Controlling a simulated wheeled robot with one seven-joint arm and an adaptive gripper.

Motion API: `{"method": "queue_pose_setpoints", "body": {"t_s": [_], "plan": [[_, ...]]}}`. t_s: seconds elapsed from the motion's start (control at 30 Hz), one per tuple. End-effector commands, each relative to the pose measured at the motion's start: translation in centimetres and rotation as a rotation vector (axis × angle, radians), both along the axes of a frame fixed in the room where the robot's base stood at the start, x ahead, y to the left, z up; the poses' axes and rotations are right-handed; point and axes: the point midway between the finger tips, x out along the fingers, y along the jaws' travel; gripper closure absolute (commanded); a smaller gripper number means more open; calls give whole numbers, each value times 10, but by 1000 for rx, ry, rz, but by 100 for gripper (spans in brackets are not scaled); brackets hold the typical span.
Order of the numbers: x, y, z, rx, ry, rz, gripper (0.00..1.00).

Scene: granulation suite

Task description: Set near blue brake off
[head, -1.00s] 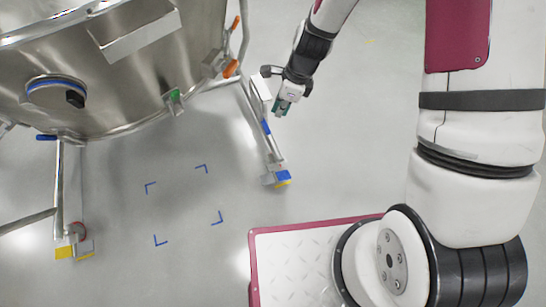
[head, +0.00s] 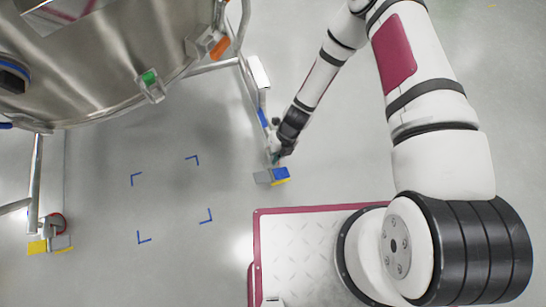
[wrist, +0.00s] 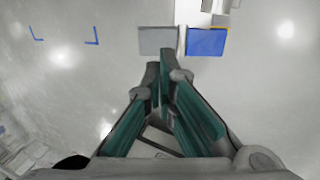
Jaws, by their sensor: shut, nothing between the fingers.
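The near blue brake sits at the foot of the vessel leg with the blue band. It has a blue pedal (head: 281,174) with a yellow edge on the right and a grey pedal (head: 262,177) on the left. In the wrist view, the blue pedal (wrist: 207,42) and grey pedal (wrist: 158,41) lie side by side just beyond my fingertips. My gripper (head: 275,158) is shut and empty, close to the brake at the leg's lower end. In the wrist view its green-padded fingers (wrist: 163,70) point toward the grey pedal. Contact cannot be told.
A large steel vessel (head: 100,60) on legs fills the upper left. Another foot with a red mark and a yellow pedal (head: 38,246) stands at the lower left. Blue corner marks (head: 137,179) outline a clear floor patch between. The floor right of the brake is open.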

Motion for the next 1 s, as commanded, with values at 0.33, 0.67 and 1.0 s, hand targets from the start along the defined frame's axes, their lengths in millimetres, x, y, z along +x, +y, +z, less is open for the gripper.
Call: {"method": "queue_pose_setpoints", "body": {"t_s": [0.33,0.67,1.0], "plan": [[-6,20,-70,0,-1,4,100],[-9,31,-104,0,-1,3,100],[-9,32,-107,0,-1,2,100]]}}
